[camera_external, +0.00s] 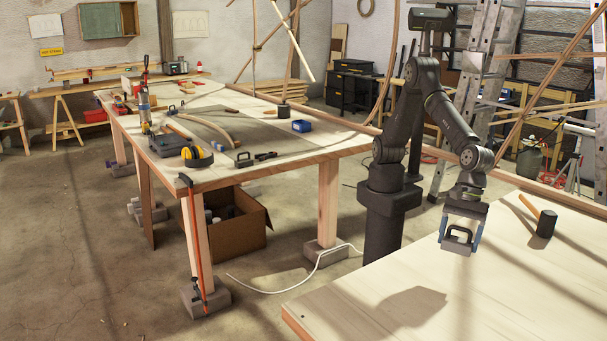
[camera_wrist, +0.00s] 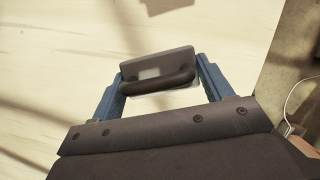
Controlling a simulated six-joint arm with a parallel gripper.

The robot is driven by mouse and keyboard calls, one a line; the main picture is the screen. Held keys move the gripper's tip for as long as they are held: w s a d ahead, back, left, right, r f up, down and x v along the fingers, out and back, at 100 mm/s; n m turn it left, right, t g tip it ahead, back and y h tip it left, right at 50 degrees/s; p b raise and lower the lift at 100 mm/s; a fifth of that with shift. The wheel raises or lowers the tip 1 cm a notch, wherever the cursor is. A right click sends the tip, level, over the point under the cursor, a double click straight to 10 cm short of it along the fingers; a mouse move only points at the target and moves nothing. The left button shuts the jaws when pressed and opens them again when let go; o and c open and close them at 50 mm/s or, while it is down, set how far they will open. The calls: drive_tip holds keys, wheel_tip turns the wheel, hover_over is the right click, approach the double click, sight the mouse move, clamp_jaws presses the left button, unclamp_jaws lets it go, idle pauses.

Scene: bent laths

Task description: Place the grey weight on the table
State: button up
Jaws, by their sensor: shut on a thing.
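My gripper (camera_external: 459,236) has blue fingers and hangs over the near light wooden table (camera_external: 520,290). It is shut on the grey weight (camera_external: 456,244), a grey block with a dark handle. In the wrist view the grey weight (camera_wrist: 160,66) sits between the two blue fingers of my gripper (camera_wrist: 158,85), and its dark handle faces the camera. The weight appears held above the table, with a shadow on the surface apart from it. The exact height is hard to tell.
A mallet (camera_external: 545,222) lies on the near table, right of my gripper. The near table's front area is clear. A ladder (camera_external: 480,90) stands behind my arm.

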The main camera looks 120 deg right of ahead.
hover_over(476, 283)
drive_tip(key=s, duration=0.1)
drive_tip(key=f, duration=0.4)
drive_tip(key=shift+s+d, duration=0.15)
drive_tip(key=shift+s, duration=0.05)
drive_tip(key=shift+f, duration=2.05)
drive_tip(key=shift+f, duration=0.15)
drive_tip(key=o, duration=1.6)
drive_tip(key=shift+f, duration=0.1)
drive_tip(key=shift+c, duration=0.2)
drive_tip(key=v, duration=1.2)
drive_tip(key=shift+r, duration=0.2)
